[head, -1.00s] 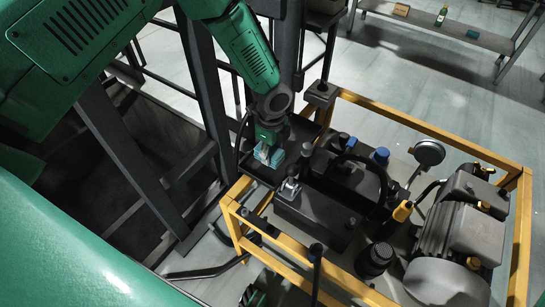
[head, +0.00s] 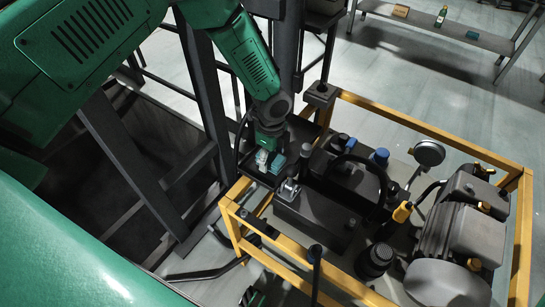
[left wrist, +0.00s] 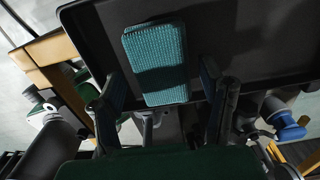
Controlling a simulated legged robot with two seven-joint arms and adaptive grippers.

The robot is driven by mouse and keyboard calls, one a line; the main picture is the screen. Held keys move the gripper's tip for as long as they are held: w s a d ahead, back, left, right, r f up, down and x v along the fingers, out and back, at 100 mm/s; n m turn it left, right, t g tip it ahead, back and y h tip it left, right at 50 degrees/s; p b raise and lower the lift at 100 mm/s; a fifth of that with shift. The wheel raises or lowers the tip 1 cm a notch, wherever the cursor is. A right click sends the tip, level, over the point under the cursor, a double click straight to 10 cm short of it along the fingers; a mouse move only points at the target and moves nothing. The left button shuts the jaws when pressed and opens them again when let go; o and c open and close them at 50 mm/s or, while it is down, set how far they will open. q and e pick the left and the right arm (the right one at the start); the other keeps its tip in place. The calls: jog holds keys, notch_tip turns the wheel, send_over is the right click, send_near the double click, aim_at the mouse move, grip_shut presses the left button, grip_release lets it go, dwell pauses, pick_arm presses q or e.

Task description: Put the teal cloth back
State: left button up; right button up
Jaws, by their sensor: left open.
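The teal cloth is a small folded, ribbed pad. In the left wrist view the cloth (left wrist: 157,60) lies on a dark tray (left wrist: 265,45), its near end at the tray's edge. My left gripper (left wrist: 162,84) is open, with one finger to each side of the cloth and a gap between each finger and it. In the head view the left gripper (head: 266,160) is low over the tray at the frame's corner, and the cloth (head: 279,163) shows only in part beside it.
A yellow frame (head: 430,128) surrounds a pump unit with a gauge (head: 429,153), blue caps and a dark motor (head: 470,215). Dark uprights (head: 203,95) stand close to my left arm. A bench (head: 450,33) at the back holds a bottle and small blocks.

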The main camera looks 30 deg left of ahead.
aim_at(272, 157)
pick_arm(q)
notch_tip(272, 157, up, 12)
jog(key=p, duration=0.2)
jog(key=s+f+n, duration=0.3)
jog(key=s, duration=0.3)
jog(key=s+d+f+n+h, duration=0.1)
jog(key=s+f+n, duration=0.3)
jog(key=s, duration=0.3)
jog(key=s+d+f+n+h, duration=0.1)
jog(key=s+f+n, duration=0.2)
jog(key=s, duration=0.3)
jog(key=shift+s+f+n+g, duration=0.3)
jog(key=shift+f+n, duration=0.1)
jog(key=shift+f, duration=0.15)
jog(key=s+a+n+y, duration=0.1)
jog(key=s+a+n, duration=0.2)
jog(key=s+n, duration=0.1)
jog(key=s+a+n+t+y, duration=0.1)
jog(key=s+a+n, duration=0.2)
jog(key=s, duration=0.4)
jog(key=shift+r+n, duration=0.15)
jog(key=shift+n, duration=0.45)
jog(key=shift+s, duration=0.1)
